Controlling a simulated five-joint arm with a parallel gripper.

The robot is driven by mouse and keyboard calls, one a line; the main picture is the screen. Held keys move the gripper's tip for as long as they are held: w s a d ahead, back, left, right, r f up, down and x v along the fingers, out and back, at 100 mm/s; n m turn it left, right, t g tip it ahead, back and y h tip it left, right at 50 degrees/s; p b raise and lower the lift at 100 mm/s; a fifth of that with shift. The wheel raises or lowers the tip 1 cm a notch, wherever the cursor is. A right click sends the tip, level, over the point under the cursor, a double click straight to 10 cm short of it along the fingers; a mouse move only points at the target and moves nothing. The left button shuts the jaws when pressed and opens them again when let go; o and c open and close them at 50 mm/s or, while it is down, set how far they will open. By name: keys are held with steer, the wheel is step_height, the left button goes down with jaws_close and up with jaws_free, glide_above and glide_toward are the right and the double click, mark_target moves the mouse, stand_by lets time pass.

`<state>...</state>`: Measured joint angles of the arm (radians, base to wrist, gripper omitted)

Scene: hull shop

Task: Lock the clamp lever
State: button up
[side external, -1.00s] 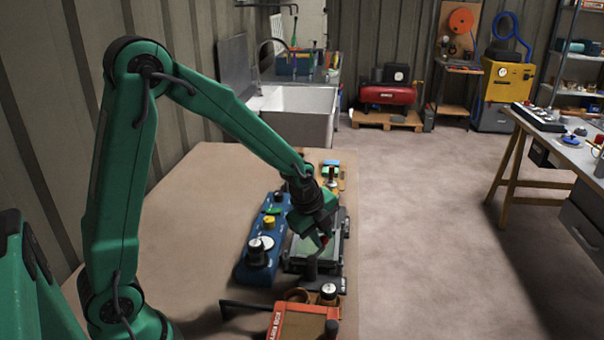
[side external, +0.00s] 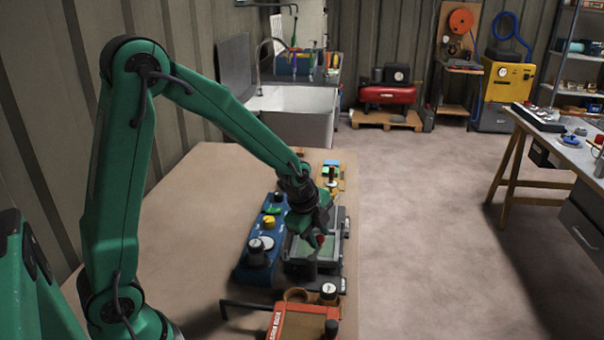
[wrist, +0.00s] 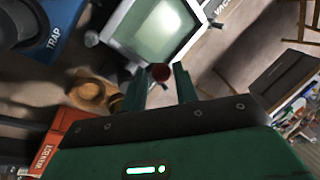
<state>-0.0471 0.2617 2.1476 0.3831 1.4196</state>
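The clamp lever shows as a dark red round knob (wrist: 160,73) in the wrist view, by the near edge of a grey-framed box with a pale green pane (wrist: 155,32). My gripper (wrist: 161,70) has its two green fingers spread, with the knob between the tips and a gap on each side. In the side external view, my gripper (side external: 317,229) hangs over the framed box (side external: 299,249), with the red knob (side external: 320,241) at its tips. The lever's shaft and pivot are mostly hidden, so I cannot tell its angle.
A blue panel with knobs (side external: 243,272) stands left of the framed box. An orange-red box (side external: 300,321) and a brown ring (side external: 297,295) sit nearer the camera. The table (side external: 190,215) is bare to the left. Its right edge is close to the box.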

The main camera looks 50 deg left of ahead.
steer(key=shift+r, duration=0.1)
steer(key=v, duration=0.7)
steer(key=shift+r, duration=0.25)
steer(key=shift+o, duration=0.4)
steer(key=shift+s, duration=0.1)
steer(key=shift+o, duration=1)
steer(key=w+m+g, duration=0.2)
steer(key=w+g, duration=0.2)
steer(key=shift+w+f, duration=0.1)
steer(key=shift+w, duration=0.3)
steer(key=shift+w+d+m+g, duration=0.1)
steer(key=shift+w+m+g, duration=0.4)
steer(key=shift+g, duration=0.5)
steer(key=shift+w+d+m+g, duration=0.1)
steer(key=shift+w+m+g, duration=0.2)
steer(key=shift+w+g, duration=0.55)
steer(key=shift+s, duration=0.15)
